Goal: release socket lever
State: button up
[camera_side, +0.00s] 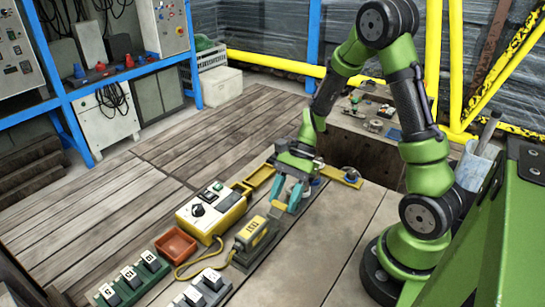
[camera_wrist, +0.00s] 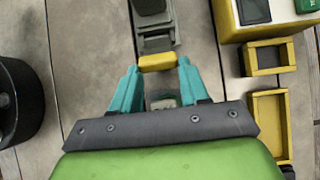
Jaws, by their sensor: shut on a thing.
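The socket (camera_side: 246,256) is a dark grey block on the bench with a yellow plug body (camera_side: 256,234) in it. The socket's grey top also shows in the wrist view (camera_wrist: 158,42), partly cut off at the top edge. Its lever has a yellow end (camera_wrist: 157,62) that sits between the teal fingertips of my gripper (camera_wrist: 157,72). My gripper is shut on this lever end. In the side view my gripper (camera_side: 288,196) is low over the bench, just behind the plug, and its fingers partly hide the lever.
A yellow instrument box (camera_side: 212,212) with a knob stands left of the socket, with a yellow cable between. Yellow trays (camera_side: 261,176), a red tray (camera_side: 176,247) and numbered blocks (camera_side: 133,281) lie nearby. The bench right of the socket is clear.

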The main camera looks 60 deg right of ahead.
jog(key=shift+d+f, duration=0.15)
jog(key=shift+d, duration=0.15)
jog(key=o, duration=0.8)
jog(key=shift+o, duration=1.3)
jog(key=shift+a, duration=0.15)
jog(key=v, duration=1.7)
